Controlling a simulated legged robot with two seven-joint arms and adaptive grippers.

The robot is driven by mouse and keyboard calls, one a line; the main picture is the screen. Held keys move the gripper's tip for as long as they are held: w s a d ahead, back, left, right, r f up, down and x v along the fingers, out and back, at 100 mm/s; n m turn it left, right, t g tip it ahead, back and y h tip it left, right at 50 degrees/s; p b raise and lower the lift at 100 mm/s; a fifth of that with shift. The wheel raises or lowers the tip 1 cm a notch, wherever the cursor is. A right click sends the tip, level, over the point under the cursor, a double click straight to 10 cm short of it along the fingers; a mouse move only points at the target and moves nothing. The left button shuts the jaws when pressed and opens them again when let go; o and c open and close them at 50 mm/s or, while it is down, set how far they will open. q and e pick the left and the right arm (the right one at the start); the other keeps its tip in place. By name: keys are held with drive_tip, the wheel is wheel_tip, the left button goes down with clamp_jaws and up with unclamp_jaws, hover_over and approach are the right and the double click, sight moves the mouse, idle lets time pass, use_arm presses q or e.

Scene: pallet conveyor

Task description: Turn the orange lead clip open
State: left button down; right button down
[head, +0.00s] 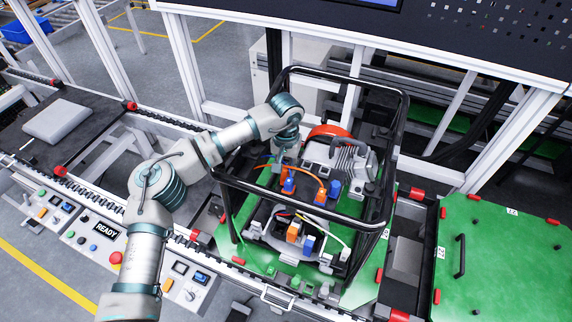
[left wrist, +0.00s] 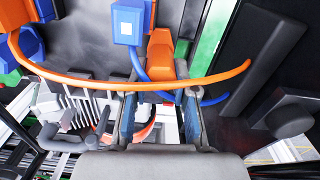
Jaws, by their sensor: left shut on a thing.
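The orange lead clip (head: 320,196) appears to be one of the orange parts on the machine inside the black cage frame. In the left wrist view an orange block (left wrist: 160,58) stands between and just beyond my finger ends, beside a blue block (left wrist: 127,26). My left gripper (left wrist: 160,98) is shut on what looks like this orange clip; the contact is partly hidden by an orange cable (left wrist: 95,85) crossing in front. In the head view my left gripper (head: 284,150) reaches down inside the cage, its fingertips mostly hidden. My right gripper is not in view.
The black tube cage (head: 396,150) surrounds the machine, its top bars close to my left wrist. Blue plugs (head: 289,186) and loose cables lie nearby. A green pallet (head: 500,262) with a black handle is at the right. A control panel (head: 108,230) runs along the front left.

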sight(286, 167)
use_arm(q)
drive_tip(key=shift+s+d+r+m, duration=0.1)
drive_tip(key=shift+m, duration=0.5)
drive_tip(key=c, duration=1)
unclamp_jaws()
drive_tip(key=shift+o, duration=0.4)
drive_tip(key=shift+s+a, duration=0.2)
drive_tip(key=shift+s, duration=0.05)
drive_tip(key=shift+w+r, duration=0.1)
drive_tip(key=shift+w+r, duration=0.1)
drive_tip(key=shift+r, duration=0.15)
wheel_tip(286, 167, up, 11)
drive_tip(key=shift+r, duration=0.2)
